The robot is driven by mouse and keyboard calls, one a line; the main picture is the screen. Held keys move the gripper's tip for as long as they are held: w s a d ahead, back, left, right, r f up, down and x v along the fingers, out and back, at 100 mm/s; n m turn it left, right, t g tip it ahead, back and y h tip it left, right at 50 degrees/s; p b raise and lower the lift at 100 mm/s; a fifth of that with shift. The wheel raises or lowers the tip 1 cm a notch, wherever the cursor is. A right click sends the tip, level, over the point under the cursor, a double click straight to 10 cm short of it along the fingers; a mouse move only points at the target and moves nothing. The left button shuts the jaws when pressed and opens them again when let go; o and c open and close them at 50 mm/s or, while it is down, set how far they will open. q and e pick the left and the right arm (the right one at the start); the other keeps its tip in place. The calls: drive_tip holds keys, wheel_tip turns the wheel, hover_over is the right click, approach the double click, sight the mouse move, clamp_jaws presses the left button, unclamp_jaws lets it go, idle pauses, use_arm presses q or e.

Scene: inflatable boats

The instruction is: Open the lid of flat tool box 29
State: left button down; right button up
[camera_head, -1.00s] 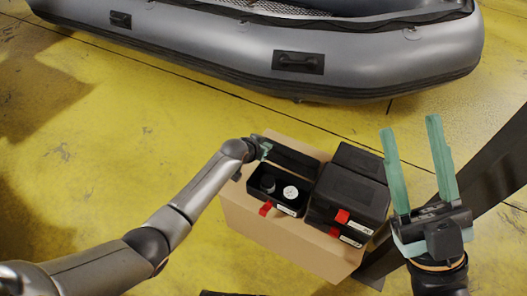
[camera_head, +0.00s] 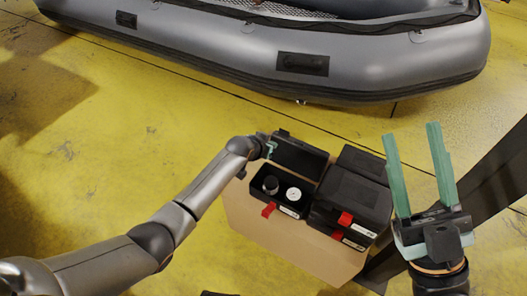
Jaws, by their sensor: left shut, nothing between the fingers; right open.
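A black flat tool box (camera_head: 284,203) with a red latch and a white label sits on the left of a cardboard box. Its lid (camera_head: 299,155) is raised and leans back at the rear. A dark round item and a white round item (camera_head: 293,194) show inside. My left gripper (camera_head: 269,149) is shut and empty at the lid's left edge; I cannot tell whether it touches the lid. My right gripper (camera_head: 418,168) is open and empty, fingers pointing up, to the right of the boxes.
Closed black tool boxes (camera_head: 349,196) with red latches are stacked right beside the open one. All stand on the cardboard box (camera_head: 266,236). A grey inflatable boat (camera_head: 250,52) lies behind. A dark beam (camera_head: 490,167) stands at the right. Yellow floor (camera_head: 110,140) is clear at the left.

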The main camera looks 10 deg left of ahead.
drive_tip(key=w+d+f+m+g+h+p, duration=0.1)
drive_tip(key=w+f+m+g+h, duration=0.15)
drive_tip(key=f, duration=0.45)
drive_tip(key=w+f+m+g+h+p, duration=0.1)
drive_tip(key=f+m+h, duration=0.1)
drive_tip(key=f+h, duration=0.3)
drive_tip(key=w+d+f+m+g+h+p, duration=0.1)
drive_tip(key=w+f+m+g+h+p, duration=0.1)
drive_tip(key=f, duration=0.6)
use_arm(q)
drive_tip(key=s+a+r+p, duration=0.2)
drive_tip(key=s+p, duration=0.3)
drive_tip(key=s, duration=0.1)
drive_tip(key=shift+s+a, duration=0.2)
drive_tip(key=shift+s, duration=0.1)
use_arm(e)
drive_tip(key=s+f+m+g, duration=0.1)
drive_tip(key=s+f+g, duration=0.2)
drive_tip(key=f, duration=0.3)
drive_tip(key=s+f+m+g+h, duration=0.1)
drive_tip(key=s+f+g, duration=0.3)
drive_tip(key=f, duration=0.2)
drive_tip(key=shift+a+f+g, duration=0.35)
drive_tip(key=shift+s, duration=0.1)
